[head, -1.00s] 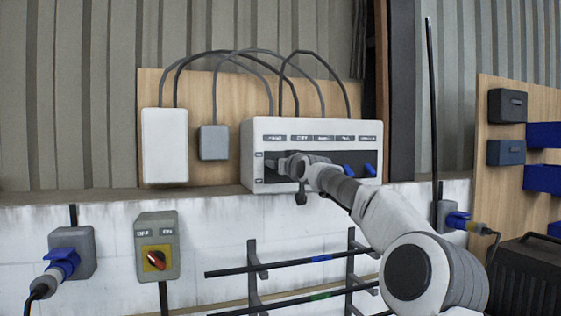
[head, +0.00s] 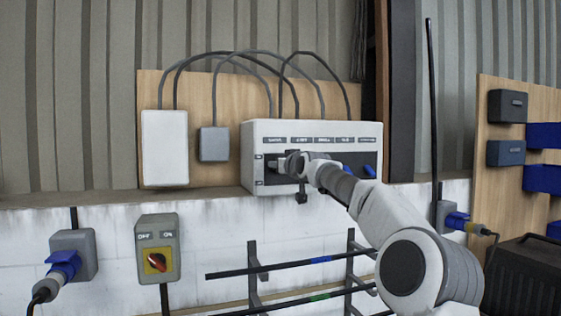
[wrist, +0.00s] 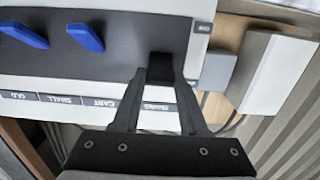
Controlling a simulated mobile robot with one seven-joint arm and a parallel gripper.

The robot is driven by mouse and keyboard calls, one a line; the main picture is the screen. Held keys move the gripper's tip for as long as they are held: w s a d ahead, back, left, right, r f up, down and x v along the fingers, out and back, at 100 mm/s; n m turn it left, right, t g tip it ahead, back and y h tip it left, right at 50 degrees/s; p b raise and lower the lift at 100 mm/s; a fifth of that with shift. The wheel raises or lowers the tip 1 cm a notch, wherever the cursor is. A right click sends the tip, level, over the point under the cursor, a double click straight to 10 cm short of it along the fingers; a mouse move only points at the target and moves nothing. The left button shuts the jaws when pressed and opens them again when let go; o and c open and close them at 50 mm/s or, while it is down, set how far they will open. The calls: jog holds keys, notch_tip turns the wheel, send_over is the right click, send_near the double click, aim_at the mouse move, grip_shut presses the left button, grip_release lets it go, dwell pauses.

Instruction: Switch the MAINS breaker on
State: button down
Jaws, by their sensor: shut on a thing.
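The white breaker box (head: 257,135) hangs on the wooden board, with a dark front recess and a row of labels above it. My gripper (head: 283,163) is at the left end of this recess. In the wrist view my gripper (wrist: 157,78) is shut on the black MAINS breaker lever (wrist: 160,66), in line with the label reading MAINS (wrist: 160,107), which appears upside down. Fingers cover part of the lever, and I cannot tell whether it stands at on or off. Blue levers (wrist: 85,37) of the other breakers sit beside it, clear of the fingers.
A white box (head: 164,147) and a small grey box (head: 213,144) are left of the breaker box. Cables arch above. Below are a rotary switch with a red knob (head: 156,261), a blue plug socket (head: 66,262) and a rack with rods (head: 290,268).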

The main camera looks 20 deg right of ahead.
jog(key=shift+w+r+g+p, duration=0.25)
jog(key=shift+r+g+p, duration=0.25)
jog(key=shift+g+p, duration=0.15)
jog(key=shift+r+g, duration=0.1)
jog(key=shift+g, duration=0.25)
jog(key=shift+c, duration=2.2)
grip_release()
